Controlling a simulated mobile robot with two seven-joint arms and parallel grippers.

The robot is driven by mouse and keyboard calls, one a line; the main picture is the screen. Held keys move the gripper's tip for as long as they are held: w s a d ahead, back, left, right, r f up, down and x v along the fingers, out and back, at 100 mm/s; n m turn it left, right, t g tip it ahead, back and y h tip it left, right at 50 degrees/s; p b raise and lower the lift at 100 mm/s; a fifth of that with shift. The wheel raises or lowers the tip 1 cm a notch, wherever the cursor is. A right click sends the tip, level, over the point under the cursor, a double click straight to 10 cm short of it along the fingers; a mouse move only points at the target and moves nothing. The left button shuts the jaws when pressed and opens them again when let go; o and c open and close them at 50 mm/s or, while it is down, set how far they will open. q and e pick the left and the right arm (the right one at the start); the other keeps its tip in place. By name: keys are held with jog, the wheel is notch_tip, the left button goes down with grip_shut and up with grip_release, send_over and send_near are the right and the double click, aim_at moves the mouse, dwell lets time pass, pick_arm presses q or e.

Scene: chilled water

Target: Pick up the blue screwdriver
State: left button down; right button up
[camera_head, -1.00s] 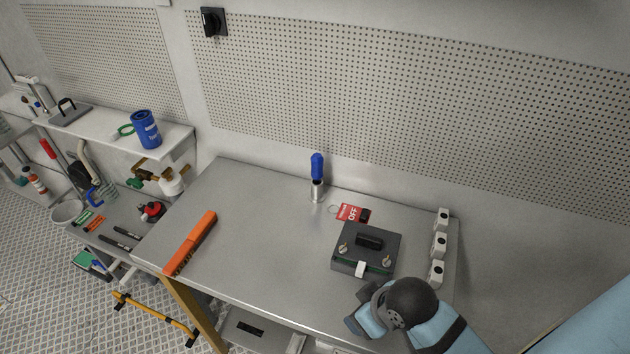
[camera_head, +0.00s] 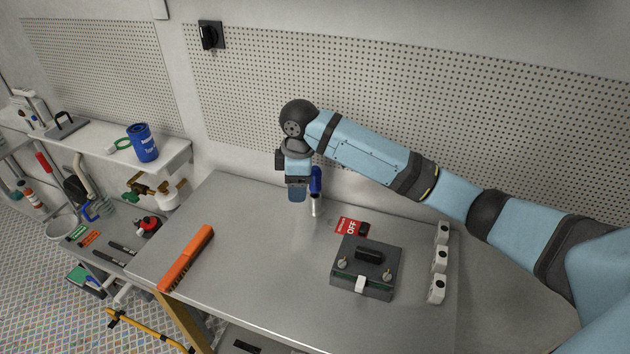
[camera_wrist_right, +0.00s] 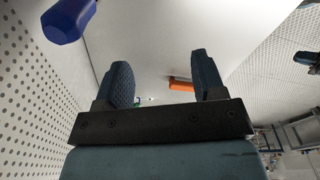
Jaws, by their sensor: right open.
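The blue screwdriver (camera_head: 316,181) stands upright near the back of the grey metal table (camera_head: 250,255), handle up, with a pale metal part below the handle. In the right wrist view, its blue handle (camera_wrist_right: 68,20) shows at the upper left, outside the jaws. My right gripper (camera_head: 297,194) hangs just left of the handle in the head view. In the right wrist view the gripper (camera_wrist_right: 163,78) is open, with nothing between its fingers. My left gripper is not in view.
An orange tool (camera_head: 188,257) lies at the table's left. A red OFF tag (camera_head: 350,226), a dark box (camera_head: 367,268) and white sockets (camera_head: 439,260) are to the right. The pegboard wall (camera_head: 250,80) rises behind. The table's middle is clear.

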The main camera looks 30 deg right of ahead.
aim_at(313, 173)
jog(key=w+d+r, duration=0.5)
jog(key=d+r, duration=0.2)
jog(key=r, duration=0.2)
jog(key=shift+h, duration=0.3)
jog(key=f, duration=0.8)
jog(key=shift+w+a+f, duration=0.1)
jog(key=shift+w+f, duration=0.15)
jog(key=shift+f, duration=0.1)
jog(key=f, duration=0.3)
jog(key=f+p, duration=0.1)
jog(key=f, duration=0.1)
jog(key=shift+w+d, duration=0.3)
jog(key=shift+c, duration=0.2)
grip_shut()
